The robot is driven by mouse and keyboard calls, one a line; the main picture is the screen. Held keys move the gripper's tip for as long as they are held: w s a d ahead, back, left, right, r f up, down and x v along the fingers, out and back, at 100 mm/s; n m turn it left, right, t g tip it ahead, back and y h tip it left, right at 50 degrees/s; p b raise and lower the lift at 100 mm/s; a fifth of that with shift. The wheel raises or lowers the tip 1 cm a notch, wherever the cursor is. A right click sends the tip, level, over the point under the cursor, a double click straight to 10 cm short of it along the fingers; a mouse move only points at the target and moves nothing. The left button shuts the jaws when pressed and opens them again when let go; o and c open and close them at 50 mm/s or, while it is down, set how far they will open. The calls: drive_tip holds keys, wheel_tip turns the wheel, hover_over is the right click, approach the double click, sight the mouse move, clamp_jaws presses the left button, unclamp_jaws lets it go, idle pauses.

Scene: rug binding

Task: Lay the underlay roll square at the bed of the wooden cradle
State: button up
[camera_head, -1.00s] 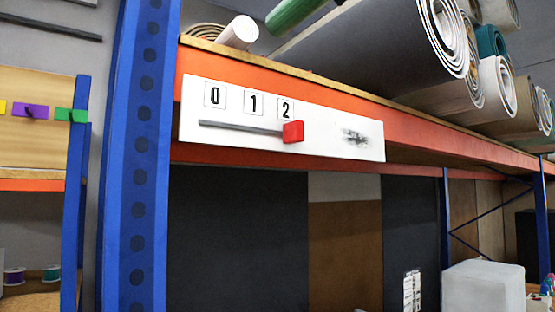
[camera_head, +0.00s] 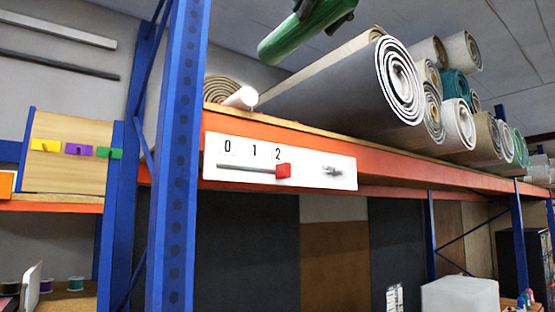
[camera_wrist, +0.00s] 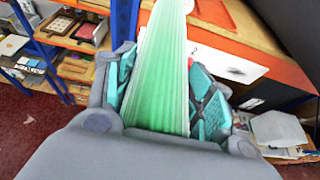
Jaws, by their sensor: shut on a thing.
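A green roll, which looks like the underlay roll (camera_head: 300,32), hangs tilted in the air above the shelf at the top of the head view. In the wrist view the roll (camera_wrist: 162,75) runs lengthwise between the teal pads of my gripper (camera_wrist: 165,95), which is shut on it. Only a dark piece of my gripper (camera_head: 342,12) shows in the head view. No cradle is clear in the head view.
The orange-edged shelf (camera_head: 400,158) carries a large grey roll (camera_head: 335,88), a small roll with a white core (camera_head: 240,97) and several stacked rolls at right. A blue post (camera_head: 180,160) stands at left. A white slider panel (camera_head: 320,174) is on the shelf front.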

sight(327, 4)
drive_tip(key=s, duration=0.4)
drive_tip(key=shift+s+d+f, duration=0.2)
drive_tip(key=shift+d, duration=0.1)
drive_tip(key=w+f, duration=0.6)
drive_tip(key=f, duration=0.2)
drive_tip(key=d+f+m+h, duration=0.1)
drive_tip(key=f, duration=0.9)
drive_tip(key=w+d+f+m+t+h, duration=0.1)
drive_tip(key=f+h, duration=0.1)
drive_tip(key=f, duration=0.8)
drive_tip(key=w+d+f+m+t+h, duration=0.1)
drive_tip(key=d+f+m, duration=0.1)
drive_tip(key=f, duration=0.8)
drive_tip(key=shift+w+f, duration=0.1)
drive_tip(key=shift+f, duration=0.1)
drive_tip(key=w+d+f+m+h, duration=0.1)
drive_tip(key=w+f+m+h, duration=0.1)
drive_tip(key=f, duration=1.6)
drive_tip(key=w+d+f+m+h, duration=0.2)
drive_tip(key=w+f+h, duration=0.1)
drive_tip(key=f, duration=1.5)
drive_tip(key=w+d+f+m+h, duration=0.2)
drive_tip(key=w+f, duration=0.2)
drive_tip(key=f, duration=1.4)
drive_tip(key=shift+d+f+h, duration=0.15)
drive_tip(key=shift+f+h, duration=0.1)
drive_tip(key=shift+h, duration=0.05)
drive_tip(key=shift+c, duration=0.2)
drive_tip(key=shift+s, duration=0.1)
